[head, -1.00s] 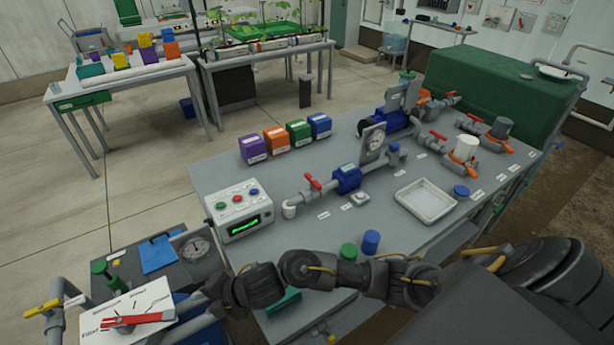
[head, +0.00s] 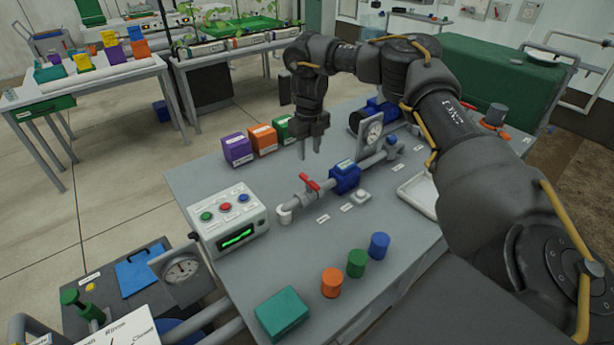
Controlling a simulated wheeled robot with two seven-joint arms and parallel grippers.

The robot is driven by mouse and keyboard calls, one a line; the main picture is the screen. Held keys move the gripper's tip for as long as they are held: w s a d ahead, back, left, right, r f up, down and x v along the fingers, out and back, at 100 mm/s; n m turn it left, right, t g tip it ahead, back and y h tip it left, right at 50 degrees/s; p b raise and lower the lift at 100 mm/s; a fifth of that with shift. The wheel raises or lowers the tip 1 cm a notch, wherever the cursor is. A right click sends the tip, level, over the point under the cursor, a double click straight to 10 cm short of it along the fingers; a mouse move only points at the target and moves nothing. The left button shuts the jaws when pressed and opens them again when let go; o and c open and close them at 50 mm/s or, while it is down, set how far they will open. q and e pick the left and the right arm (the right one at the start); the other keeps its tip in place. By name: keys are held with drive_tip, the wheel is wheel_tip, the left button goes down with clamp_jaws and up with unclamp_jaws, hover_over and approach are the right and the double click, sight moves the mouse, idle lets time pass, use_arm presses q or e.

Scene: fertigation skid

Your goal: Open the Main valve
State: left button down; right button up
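A valve with a red handle (head: 310,183) sits on the grey pipe left of a blue pipe fitting (head: 345,177); I cannot read which valve is labelled Main. Its handle lies slanted along the pipe. My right gripper (head: 311,151) hangs above and behind this pipe, fingers pointing down with a gap between them; it is open, empty and apart from the valve. A white selector plate (head: 118,328) with lettering is cut off at the bottom left, its red pointer out of view. My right arm hides the other valves at the back right. My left gripper is not in view.
A control box (head: 228,222) with coloured buttons stands left of the pipe. Purple (head: 237,150) and orange (head: 263,138) boxes stand behind it. A gauge (head: 373,132) rises from the pipe. Orange (head: 332,282), green (head: 356,263) and blue (head: 379,245) cylinders and a teal box (head: 283,314) stand in front.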

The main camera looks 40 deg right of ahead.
sight(309, 180)
drive_tip(key=shift+f, duration=5.3)
clamp_jaws()
